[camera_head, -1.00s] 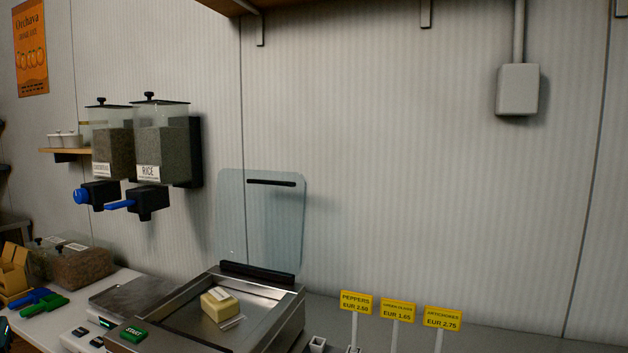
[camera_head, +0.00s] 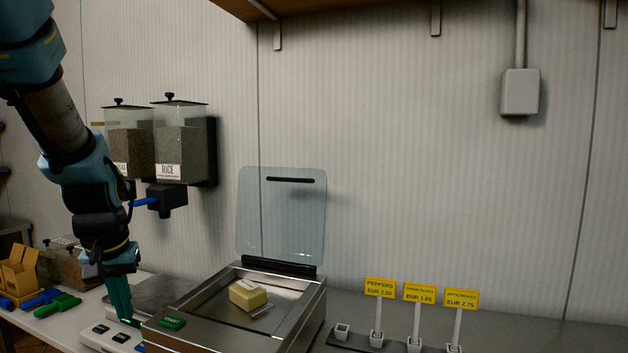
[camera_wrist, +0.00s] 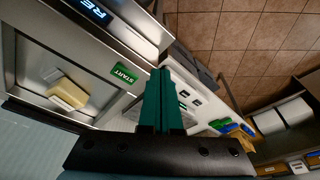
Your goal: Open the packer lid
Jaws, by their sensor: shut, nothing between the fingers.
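The packer (camera_head: 310,308) is a steel box on the counter. Its clear lid (camera_head: 281,215) stands upright at the back, open, with a dark handle bar near its top edge. A yellow block (camera_head: 248,294) with a pale label lies inside the packer, and it also shows in the wrist view (camera_wrist: 67,93). The green START button (camera_head: 172,322) is on the packer's front left corner. My gripper (camera_head: 128,318) has green fingers and is shut and empty, left of the packer above the scale area. In the wrist view the fingers (camera_wrist: 161,75) point past the START button.
Two wall dispensers (camera_head: 181,150) hang at the left, one marked RICE. A scale (camera_head: 110,338) sits left of the packer. Yellow price signs (camera_head: 419,292) stand on the right. Blue and green scoops (camera_head: 58,304) and a cardboard box (camera_head: 18,269) lie far left.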

